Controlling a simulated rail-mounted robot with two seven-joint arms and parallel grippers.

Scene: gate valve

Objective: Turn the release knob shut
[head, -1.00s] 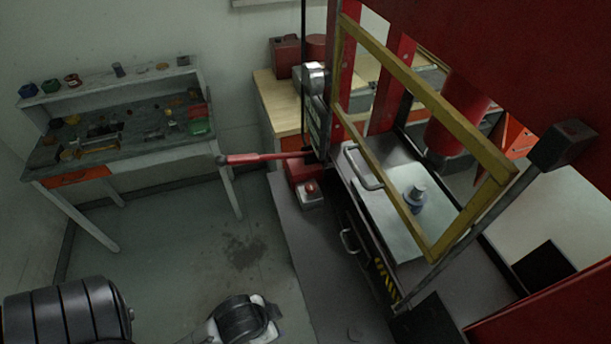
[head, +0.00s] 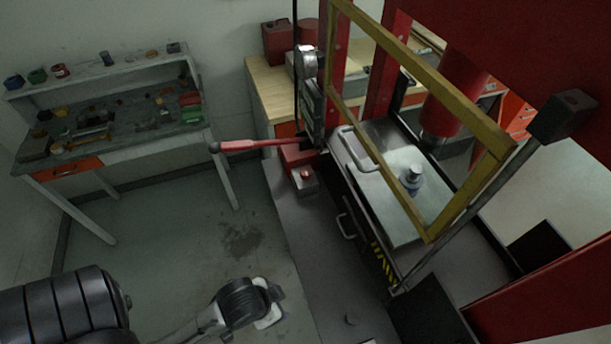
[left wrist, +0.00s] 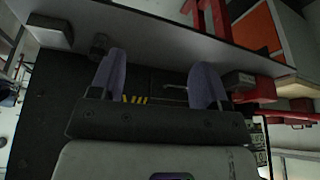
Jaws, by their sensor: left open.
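My left gripper (head: 270,304) is in the lower middle of the head view, above the floor left of the press bench. The left wrist view shows its two fingers (left wrist: 158,85) spread apart with nothing between them. A small dark knob (head: 350,320) stands on the grey front surface, right of my gripper. A dark round knob (left wrist: 99,44) shows beyond the left finger in the left wrist view, apart from it. I cannot tell for certain which fitting is the release knob. A red button (head: 306,174) sits on a small grey box beside the pump lever. My right gripper is not in view.
The red pump lever (head: 255,145) sticks out left from the press. A yellow guard frame (head: 430,85) stands tilted over the press bed (head: 385,195). A workbench (head: 100,150) with tools is at the back left. Floor between is clear.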

